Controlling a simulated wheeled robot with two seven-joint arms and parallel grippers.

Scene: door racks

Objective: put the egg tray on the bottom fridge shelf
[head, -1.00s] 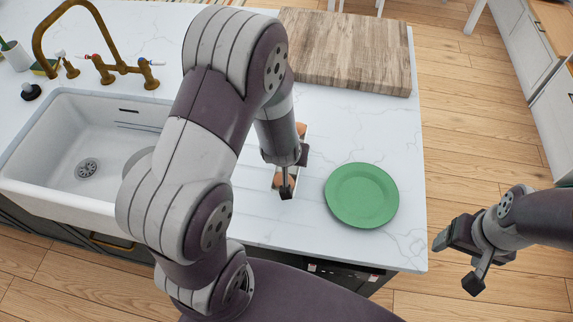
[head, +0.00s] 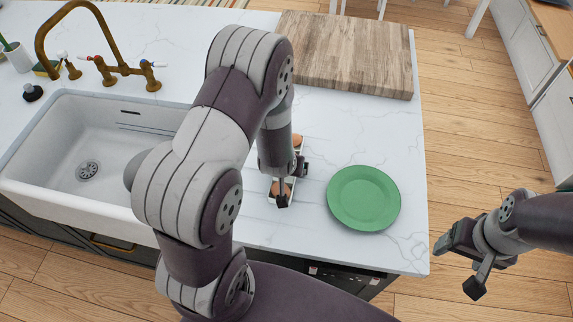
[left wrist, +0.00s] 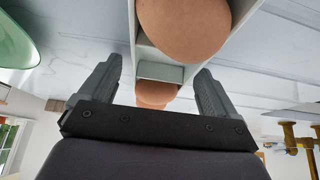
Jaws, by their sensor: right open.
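The egg tray (head: 293,182) is a narrow white tray with brown eggs, on the white counter left of the green plate. In the head view my left arm and gripper hide much of it. My left gripper (head: 289,184) is right over the tray. In the left wrist view the tray (left wrist: 160,72) lies between the two spread fingers of the left gripper (left wrist: 160,78), with a gap showing on each side, so it is open. My right gripper (head: 458,267) is open and empty, off the counter's right edge above the floor.
The green plate (head: 364,198) lies close to the tray's right. A wooden board (head: 347,52) is at the back of the counter. The white sink (head: 55,145) and brass tap (head: 120,68) are at left. The fridge shelf is not in view.

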